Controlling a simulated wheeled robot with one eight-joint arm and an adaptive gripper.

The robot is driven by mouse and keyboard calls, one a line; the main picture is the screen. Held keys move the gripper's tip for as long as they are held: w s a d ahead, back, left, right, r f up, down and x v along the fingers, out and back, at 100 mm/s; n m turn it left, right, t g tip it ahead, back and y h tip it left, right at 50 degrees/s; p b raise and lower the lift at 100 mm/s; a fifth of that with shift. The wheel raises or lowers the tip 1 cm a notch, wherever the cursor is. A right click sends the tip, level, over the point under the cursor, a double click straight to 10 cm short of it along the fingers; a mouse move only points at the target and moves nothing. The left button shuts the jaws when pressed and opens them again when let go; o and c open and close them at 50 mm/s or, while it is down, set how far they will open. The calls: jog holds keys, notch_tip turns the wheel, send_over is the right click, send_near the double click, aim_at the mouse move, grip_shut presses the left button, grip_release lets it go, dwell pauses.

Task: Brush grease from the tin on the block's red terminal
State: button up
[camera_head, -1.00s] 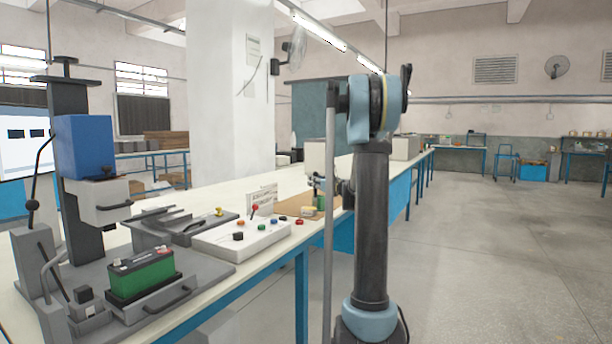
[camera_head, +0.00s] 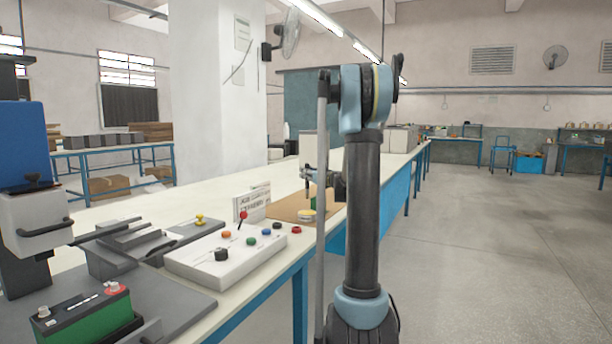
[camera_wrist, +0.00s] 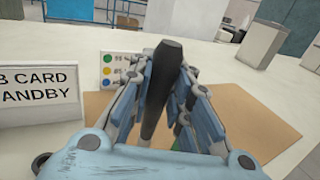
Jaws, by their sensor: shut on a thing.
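The block is a green battery with a black top (camera_head: 88,318), low at the left in the head view. Its red terminal (camera_head: 115,289) is at the right end of its top, and a paler terminal is at the left end. My gripper (camera_head: 308,173) is above the brown mat, far from the block. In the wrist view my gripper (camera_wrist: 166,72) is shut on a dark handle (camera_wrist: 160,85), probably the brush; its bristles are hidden. A small pale-yellow round thing (camera_head: 306,215), likely the tin, sits on the mat below my gripper.
A white panel (camera_head: 225,258) with coloured knobs stands between block and mat. A blue-headed press (camera_head: 22,150) rises at the left. White cards (camera_head: 252,203) stand behind the panel; one shows in the wrist view (camera_wrist: 38,92). The brown mat (camera_wrist: 235,128) has bare room at its right.

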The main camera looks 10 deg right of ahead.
aim_at(308, 187)
jog(key=shift+f, duration=2.7)
jog(key=shift+f, duration=0.5)
jog(key=shift+r, duration=0.15)
jog(key=shift+r, duration=3.35)
